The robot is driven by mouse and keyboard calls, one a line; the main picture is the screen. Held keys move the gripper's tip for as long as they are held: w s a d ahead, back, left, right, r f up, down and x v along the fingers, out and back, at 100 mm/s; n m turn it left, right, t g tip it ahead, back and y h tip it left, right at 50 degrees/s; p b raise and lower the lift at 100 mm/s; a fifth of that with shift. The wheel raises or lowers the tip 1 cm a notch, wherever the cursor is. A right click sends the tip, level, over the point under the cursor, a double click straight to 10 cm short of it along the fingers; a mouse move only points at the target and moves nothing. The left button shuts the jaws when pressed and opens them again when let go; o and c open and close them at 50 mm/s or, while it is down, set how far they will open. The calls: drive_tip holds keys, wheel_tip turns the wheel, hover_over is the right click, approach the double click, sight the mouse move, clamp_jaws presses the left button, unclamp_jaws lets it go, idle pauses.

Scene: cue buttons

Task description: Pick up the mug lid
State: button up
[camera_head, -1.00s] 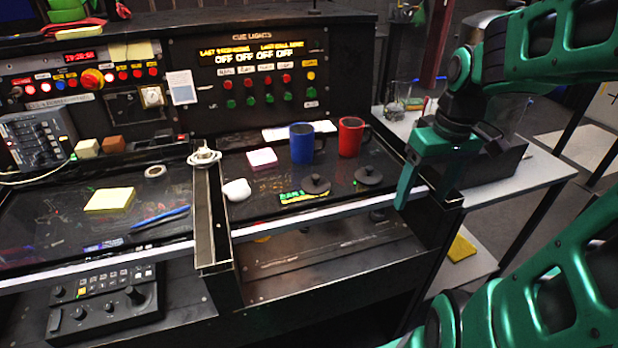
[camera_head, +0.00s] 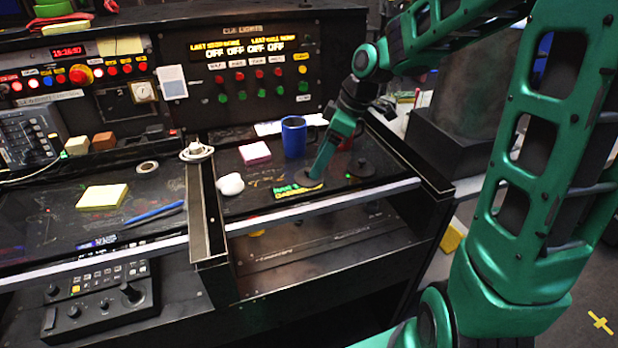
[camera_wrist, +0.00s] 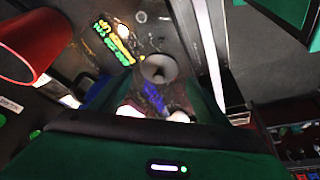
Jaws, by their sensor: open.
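My gripper (camera_head: 318,174) points down and is open, with nothing seen held. In the wrist view, a lid (camera_wrist: 158,69) lies just beyond my gripper (camera_wrist: 155,111); I cannot tell which lid. A blue mug (camera_head: 293,138) stands behind. A red mug (camera_head: 346,142) is mostly hidden behind my gripper and shows in the wrist view (camera_wrist: 28,45).
A white rounded object (camera_head: 230,185) and a pink note pad (camera_head: 255,153) are further left. A raised dark divider (camera_head: 205,215) splits the desk. The cue light panel (camera_head: 255,70) rises behind.

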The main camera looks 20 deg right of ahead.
drive_tip(key=shift+x, duration=2.65)
drive_tip(key=shift+w, duration=0.1)
drive_tip(key=c, duration=0.8)
